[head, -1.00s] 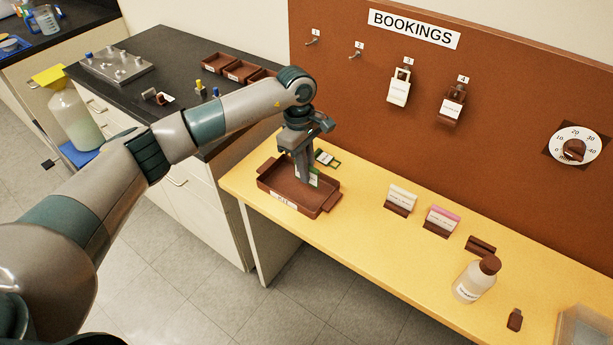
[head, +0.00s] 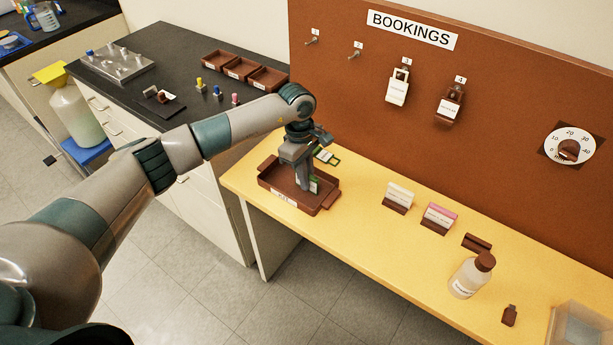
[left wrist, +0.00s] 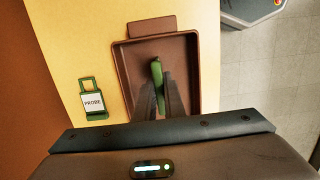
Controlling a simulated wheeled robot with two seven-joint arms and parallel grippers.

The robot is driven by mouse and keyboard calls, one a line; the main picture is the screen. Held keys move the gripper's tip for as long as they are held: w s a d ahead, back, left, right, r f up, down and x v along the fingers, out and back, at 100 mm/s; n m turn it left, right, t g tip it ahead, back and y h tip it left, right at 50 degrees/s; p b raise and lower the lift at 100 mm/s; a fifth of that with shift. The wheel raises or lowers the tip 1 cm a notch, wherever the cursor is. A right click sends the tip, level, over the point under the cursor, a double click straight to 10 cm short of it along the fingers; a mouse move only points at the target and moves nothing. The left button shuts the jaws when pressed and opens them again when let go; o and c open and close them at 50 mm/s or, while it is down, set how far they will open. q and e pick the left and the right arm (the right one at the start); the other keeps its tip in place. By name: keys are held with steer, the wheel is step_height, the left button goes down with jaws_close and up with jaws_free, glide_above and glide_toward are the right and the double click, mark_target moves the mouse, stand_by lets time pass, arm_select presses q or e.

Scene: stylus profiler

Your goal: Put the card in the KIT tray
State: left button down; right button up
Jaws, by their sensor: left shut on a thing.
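The brown KIT tray (head: 272,195) stands on the yellow bench top, its white label on the front wall. My left gripper (head: 304,184) points down inside the tray's outline and is shut on a green-edged card (head: 315,184). In the left wrist view the gripper (left wrist: 166,92) grips the card (left wrist: 156,72) edge-on over the floor of the tray (left wrist: 192,45). I cannot tell whether the card touches the tray floor. My right gripper is not in view.
A second green tag marked PROBE (left wrist: 92,100) lies on the bench beside the tray. Card holders (head: 398,197), a bottle (head: 472,275) and a small brown tag (head: 510,315) are further right. The bench between tray and holders is clear.

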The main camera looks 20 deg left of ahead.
arm_select(q)
steer(key=shift+f, duration=0.2)
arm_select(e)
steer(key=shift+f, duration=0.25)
arm_select(q)
steer(key=c, duration=1.8)
jaws_free()
steer(key=shift+c, duration=0.2)
steer(key=shift+r, duration=0.1)
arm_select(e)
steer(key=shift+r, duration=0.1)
arm_select(q)
steer(key=shift+r, duration=0.1)
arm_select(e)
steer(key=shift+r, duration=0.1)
